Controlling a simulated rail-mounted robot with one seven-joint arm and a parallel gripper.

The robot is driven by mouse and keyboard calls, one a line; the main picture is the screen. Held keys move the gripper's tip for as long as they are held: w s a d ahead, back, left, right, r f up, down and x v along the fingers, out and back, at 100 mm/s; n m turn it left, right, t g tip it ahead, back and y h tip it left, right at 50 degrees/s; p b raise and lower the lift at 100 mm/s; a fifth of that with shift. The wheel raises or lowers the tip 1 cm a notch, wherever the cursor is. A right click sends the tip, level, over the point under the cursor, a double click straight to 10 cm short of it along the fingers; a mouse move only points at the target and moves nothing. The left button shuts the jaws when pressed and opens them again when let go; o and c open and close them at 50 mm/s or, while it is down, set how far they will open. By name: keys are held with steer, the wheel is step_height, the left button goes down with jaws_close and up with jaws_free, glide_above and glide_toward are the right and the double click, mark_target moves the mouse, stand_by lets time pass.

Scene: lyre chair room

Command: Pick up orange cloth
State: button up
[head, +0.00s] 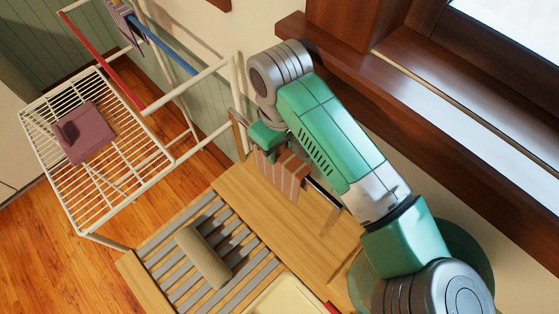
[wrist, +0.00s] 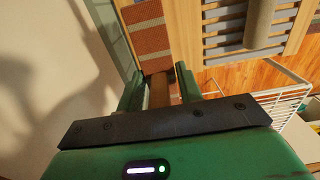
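In the wrist view the cloth (wrist: 151,38) runs up from just past my fingertips. My gripper (wrist: 158,78) has its two green fingers set apart, with the cloth's near end lying around the gap between the tips. I cannot tell whether either finger touches it. In the head view my gripper (head: 262,140) is partly hidden by my arm.
A white wire rack (head: 95,190) with a purple cloth (head: 85,132) stands at the left. A slatted wooden bench (head: 165,265) bears a beige roll (head: 203,257). A dark wooden window sill (head: 400,110) and wall lie close to my arm.

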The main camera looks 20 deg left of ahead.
steer(key=c, duration=0.4)
steer(key=shift+r, duration=0.1)
step_height(320, 180, up, 18)
steer(key=shift+f+p, duration=0.1)
steer(key=shift+p, duration=1.05)
steer(key=shift+r+p, duration=0.2)
steer(key=shift+p, duration=0.35)
steer(key=shift+f, duration=0.2)
